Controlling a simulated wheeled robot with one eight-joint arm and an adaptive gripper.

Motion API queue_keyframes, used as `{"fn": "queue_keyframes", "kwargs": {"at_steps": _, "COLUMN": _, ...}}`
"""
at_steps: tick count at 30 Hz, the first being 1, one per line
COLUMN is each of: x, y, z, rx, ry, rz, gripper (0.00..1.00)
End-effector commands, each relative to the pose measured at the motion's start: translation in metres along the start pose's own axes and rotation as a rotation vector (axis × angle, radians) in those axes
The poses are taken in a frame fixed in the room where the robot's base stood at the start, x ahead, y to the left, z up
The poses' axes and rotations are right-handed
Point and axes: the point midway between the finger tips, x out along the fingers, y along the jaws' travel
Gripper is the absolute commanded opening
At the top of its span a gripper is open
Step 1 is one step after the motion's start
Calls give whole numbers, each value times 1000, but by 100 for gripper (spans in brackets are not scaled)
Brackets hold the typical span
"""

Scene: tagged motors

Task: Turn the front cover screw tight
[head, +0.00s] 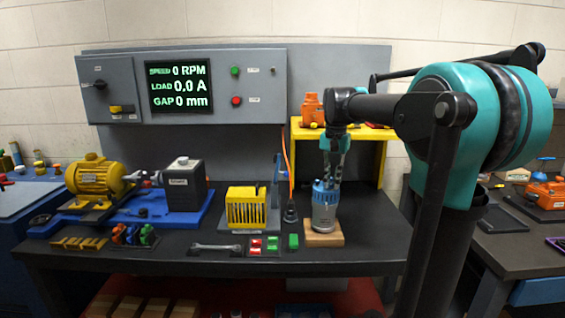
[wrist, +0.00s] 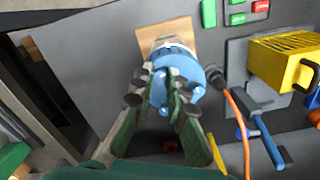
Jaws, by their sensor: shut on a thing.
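A small motor with a blue top and a grey metal body (head: 324,217) stands upright on a wooden block (head: 323,240) at the right of the bench. My gripper (head: 328,178) points down onto its top. In the wrist view, my fingers (wrist: 166,82) close over the middle of the blue top (wrist: 188,68). They are shut on a small part at its centre, which I take to be the front cover screw. The fingers mostly hide this part, and its seating cannot be seen. The wooden block also shows in the wrist view (wrist: 150,42).
A black plug with an orange cable (head: 290,212) and a yellow slotted box (head: 246,208) stand left of the motor. A yellow stand (head: 381,160) is behind it. A wrench (head: 216,247) lies near the front edge. The display (head: 178,87) reads 0 RPM, 0.0 A, 0 mm.

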Motion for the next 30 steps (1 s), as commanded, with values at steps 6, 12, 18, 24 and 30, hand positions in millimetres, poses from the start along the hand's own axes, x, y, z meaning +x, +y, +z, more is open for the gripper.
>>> {"fn": "queue_keyframes", "kwargs": {"at_steps": 6, "x": 0, "y": 0, "z": 0, "rx": 271, "ry": 0, "rz": 0, "gripper": 0}}
{"fn": "queue_keyframes", "kwargs": {"at_steps": 12, "x": 0, "y": 0, "z": 0, "rx": 475, "ry": 0, "rz": 0, "gripper": 0}}
{"fn": "queue_keyframes", "kwargs": {"at_steps": 18, "x": -1, "y": 0, "z": 0, "rx": 518, "ry": 0, "rz": 0, "gripper": 0}}
{"fn": "queue_keyframes", "kwargs": {"at_steps": 24, "x": -1, "y": 0, "z": 0, "rx": 516, "ry": 0, "rz": -1, "gripper": 24}}
{"fn": "queue_keyframes", "kwargs": {"at_steps": 30, "x": 0, "y": 0, "z": 0, "rx": 515, "ry": 0, "rz": 0, "gripper": 29}}
